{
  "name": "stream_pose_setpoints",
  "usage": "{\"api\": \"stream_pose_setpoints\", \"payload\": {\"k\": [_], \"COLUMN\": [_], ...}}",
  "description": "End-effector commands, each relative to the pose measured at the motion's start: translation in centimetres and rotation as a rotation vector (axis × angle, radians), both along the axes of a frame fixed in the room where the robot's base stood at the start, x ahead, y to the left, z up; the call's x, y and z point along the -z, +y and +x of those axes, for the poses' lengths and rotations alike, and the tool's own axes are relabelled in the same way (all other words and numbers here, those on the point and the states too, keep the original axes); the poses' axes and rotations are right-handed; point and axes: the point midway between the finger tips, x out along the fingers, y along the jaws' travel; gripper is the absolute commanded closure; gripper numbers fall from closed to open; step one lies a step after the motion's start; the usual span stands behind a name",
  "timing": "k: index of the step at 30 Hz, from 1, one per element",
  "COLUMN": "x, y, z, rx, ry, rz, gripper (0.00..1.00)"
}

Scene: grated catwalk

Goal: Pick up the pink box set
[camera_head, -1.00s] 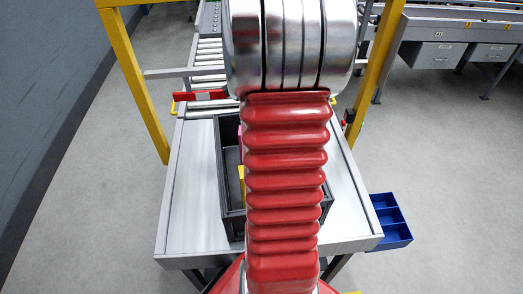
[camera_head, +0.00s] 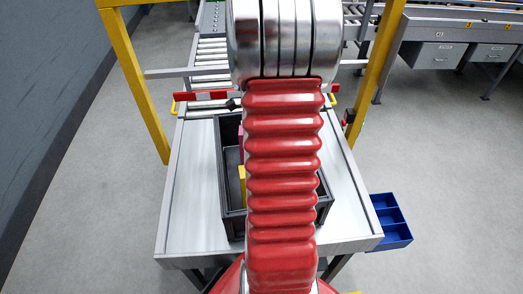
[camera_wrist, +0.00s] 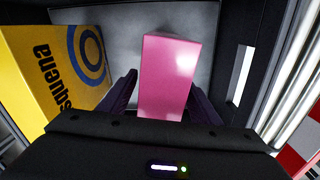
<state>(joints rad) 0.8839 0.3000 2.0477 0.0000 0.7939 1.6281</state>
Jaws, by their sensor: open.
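The pink box (camera_wrist: 168,72) stands in the middle of the wrist view, inside a dark crate (camera_head: 226,195). In the head view only a thin pink strip (camera_head: 241,142) of it shows beside my red arm. My gripper (camera_wrist: 163,100) is open, with one dark finger on each side of the pink box's near end in the wrist view. I cannot tell whether the fingers touch it. In the head view my arm hides the gripper and much of the crate.
A yellow box (camera_wrist: 55,75) with dark lettering and blue rings stands left of the pink box, also inside the crate. The crate sits on a grey metal table (camera_head: 185,215). A blue bin (camera_head: 390,222) is at the table's right edge. Yellow posts (camera_head: 137,90) flank the table.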

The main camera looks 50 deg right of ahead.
Motion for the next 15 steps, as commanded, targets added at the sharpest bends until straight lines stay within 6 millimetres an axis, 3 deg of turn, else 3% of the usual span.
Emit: {"api": "stream_pose_setpoints", "payload": {"k": [6,15], "x": [-0.02,-0.02], "y": [-0.01,-0.01], "z": [-0.01,-0.01], "rx": [0.0,0.0], "ry": [0.0,0.0], "rz": [0.0,0.0], "gripper": [0.44,0.65]}}
